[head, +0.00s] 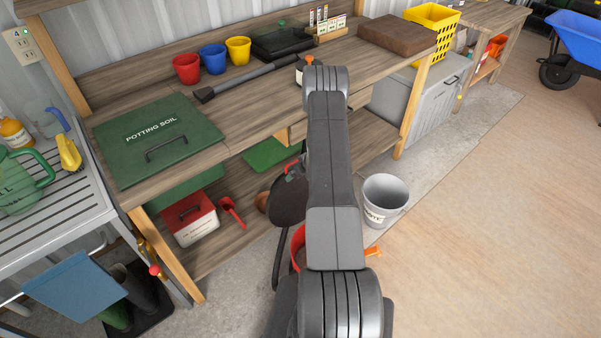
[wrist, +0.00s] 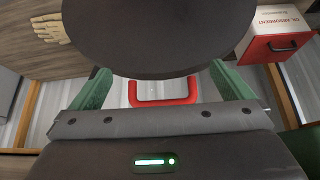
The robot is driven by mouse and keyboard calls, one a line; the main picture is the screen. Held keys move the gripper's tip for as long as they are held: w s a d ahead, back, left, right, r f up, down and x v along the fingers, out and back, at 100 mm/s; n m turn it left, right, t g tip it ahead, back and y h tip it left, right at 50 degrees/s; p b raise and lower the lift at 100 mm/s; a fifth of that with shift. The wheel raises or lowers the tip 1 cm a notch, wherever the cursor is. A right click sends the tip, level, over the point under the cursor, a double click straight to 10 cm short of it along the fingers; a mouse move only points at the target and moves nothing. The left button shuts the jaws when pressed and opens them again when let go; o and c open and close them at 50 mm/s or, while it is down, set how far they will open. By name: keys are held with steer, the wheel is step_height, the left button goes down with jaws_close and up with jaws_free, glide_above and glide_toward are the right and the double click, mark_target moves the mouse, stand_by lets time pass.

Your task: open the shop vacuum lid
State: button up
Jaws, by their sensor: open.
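The shop vacuum is mostly hidden behind my arm in the head view. Its dark round lid (head: 287,198) shows left of the arm and looks tilted, with a red curved part (head: 298,248) below it. In the wrist view the dark disc of the lid (wrist: 158,35) fills the top middle, and a red U-shaped handle (wrist: 163,101) sticks out from its edge. My gripper (wrist: 160,85) is open, its green fingers on either side of the red handle with a gap at each side. How far the lid is raised I cannot tell.
A wooden workbench (head: 260,125) stands behind, with a lower shelf holding a red-and-white box (head: 188,217), which also shows in the wrist view (wrist: 278,35). A grey bucket (head: 384,200) stands right of my arm.

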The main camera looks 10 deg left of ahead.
steer(key=v, duration=1.2)
steer(key=shift+r, duration=0.3)
